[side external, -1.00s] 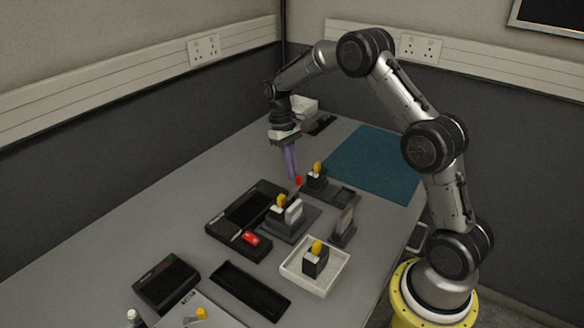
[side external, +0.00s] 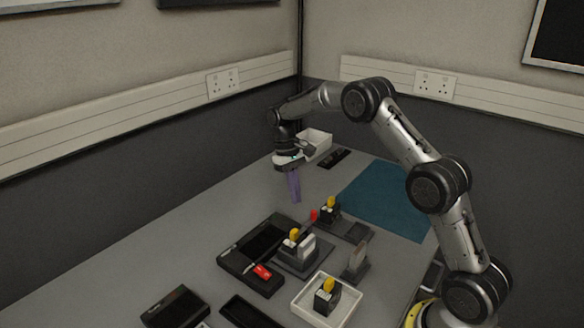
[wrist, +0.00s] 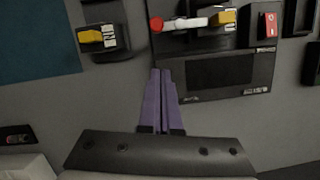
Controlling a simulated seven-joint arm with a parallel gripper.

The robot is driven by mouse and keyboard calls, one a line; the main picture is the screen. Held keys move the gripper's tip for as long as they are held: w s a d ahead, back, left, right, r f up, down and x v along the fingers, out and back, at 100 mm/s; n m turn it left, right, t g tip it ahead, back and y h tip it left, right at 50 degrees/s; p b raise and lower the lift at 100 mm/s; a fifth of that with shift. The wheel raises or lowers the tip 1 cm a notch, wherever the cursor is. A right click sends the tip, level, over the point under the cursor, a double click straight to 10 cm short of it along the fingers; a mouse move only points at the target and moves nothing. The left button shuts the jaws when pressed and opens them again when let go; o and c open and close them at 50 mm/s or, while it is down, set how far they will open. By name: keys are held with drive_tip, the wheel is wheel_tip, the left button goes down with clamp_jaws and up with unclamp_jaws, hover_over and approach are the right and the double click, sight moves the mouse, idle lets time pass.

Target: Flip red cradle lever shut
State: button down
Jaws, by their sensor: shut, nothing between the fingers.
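The red-tipped lever (side external: 314,215) sticks out from the dark cradle that holds a yellow-topped black block (side external: 294,238). Its red knob (wrist: 156,24) is at the top centre of the wrist view, with a pale arm running right towards the yellow part (wrist: 223,18). My gripper (side external: 296,201) has purple fingers pointing down and is shut and empty. It is up and left of the knob in the side view, apart from it. In the wrist view my fingertips (wrist: 161,71) are below the knob. Whether the lever is latched cannot be told.
A black device with a red switch (side external: 262,272) is beside the cradle. Another yellow-topped block (side external: 331,207) stands behind right, and a third (side external: 328,290) is in a white tray (side external: 347,311). A teal mat (side external: 385,200) lies right. The table left of my gripper is clear.

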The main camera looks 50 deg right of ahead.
drive_tip(key=v, duration=0.8)
drive_tip(key=shift+r, duration=0.4)
drive_tip(key=s+a+r+t, duration=0.1)
drive_tip(key=s+a+r, duration=0.1)
drive_tip(key=r, duration=0.3)
drive_tip(key=s+a+r+n+t, duration=0.1)
drive_tip(key=s+a+r, duration=0.2)
drive_tip(key=r, duration=0.2)
drive_tip(key=s+a+r+t, duration=0.1)
drive_tip(key=s+a+r, duration=0.1)
drive_tip(key=r, duration=0.4)
drive_tip(key=s+a+r+t+h, duration=0.1)
drive_tip(key=s+a+r+t, duration=0.15)
drive_tip(key=s, duration=0.65)
drive_tip(key=s+a+f+n+t, duration=0.15)
drive_tip(key=s+a, duration=0.25)
drive_tip(key=s, duration=0.7)
drive_tip(key=s+f+t, duration=0.1)
drive_tip(key=s+f, duration=0.4)
drive_tip(key=f, duration=0.4)
drive_tip(key=shift+s+a+f, duration=0.35)
drive_tip(key=shift+f, duration=0.05)
